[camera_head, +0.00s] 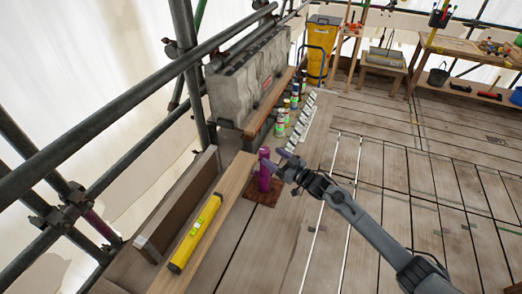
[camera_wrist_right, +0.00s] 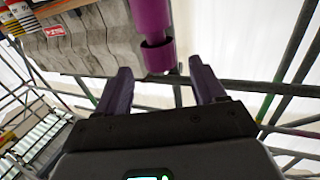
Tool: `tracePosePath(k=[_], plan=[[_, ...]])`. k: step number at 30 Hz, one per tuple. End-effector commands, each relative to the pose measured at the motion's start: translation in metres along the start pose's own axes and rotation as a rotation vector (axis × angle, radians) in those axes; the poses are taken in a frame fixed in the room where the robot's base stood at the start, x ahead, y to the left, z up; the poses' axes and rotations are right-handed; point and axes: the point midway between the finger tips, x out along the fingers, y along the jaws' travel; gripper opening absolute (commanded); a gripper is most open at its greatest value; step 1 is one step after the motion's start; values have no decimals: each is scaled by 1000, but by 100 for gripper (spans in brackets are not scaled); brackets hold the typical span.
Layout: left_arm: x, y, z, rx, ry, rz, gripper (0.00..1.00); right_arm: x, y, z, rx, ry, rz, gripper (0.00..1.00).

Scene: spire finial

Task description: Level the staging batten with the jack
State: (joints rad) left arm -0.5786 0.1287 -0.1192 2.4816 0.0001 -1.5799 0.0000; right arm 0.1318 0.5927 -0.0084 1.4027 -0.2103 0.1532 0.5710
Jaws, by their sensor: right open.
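The staging batten (camera_head: 234,180) is a pale wooden plank at the left of the head view. A yellow spirit level (camera_head: 196,235) lies along it; its bubble is too small to read. The jack (camera_head: 264,176) is a purple upright post beside the batten's far end, on a brown base plate (camera_head: 262,194). In the right wrist view its purple post (camera_wrist_right: 151,20) hangs ahead, between and beyond the fingertips. My right gripper (camera_head: 286,166) is open and empty, close to the right of the jack's top. It also shows in the wrist view (camera_wrist_right: 160,66). My left gripper is out of view.
A dark brown beam (camera_head: 178,202) and scaffold tubes (camera_head: 110,110) run along the left. A grey stone block (camera_head: 248,80) and several cans (camera_head: 281,118) stand behind the jack. A yellow bin (camera_head: 321,48) and a workbench (camera_head: 475,48) are farther back. The right-hand deck boards are mostly clear.

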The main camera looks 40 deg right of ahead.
Motion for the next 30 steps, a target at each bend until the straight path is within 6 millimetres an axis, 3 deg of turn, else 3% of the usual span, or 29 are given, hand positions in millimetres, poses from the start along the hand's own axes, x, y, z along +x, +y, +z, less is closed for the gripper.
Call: tracePosePath(k=[6, 15, 30], plan=[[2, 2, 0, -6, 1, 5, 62, 35, 0, 0, 1, 2, 0, 69], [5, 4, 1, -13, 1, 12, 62, 66, 0, 1, 0, 0, 0, 69], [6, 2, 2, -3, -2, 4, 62, 73, 0, 1, -1, -1, 0, 66]])
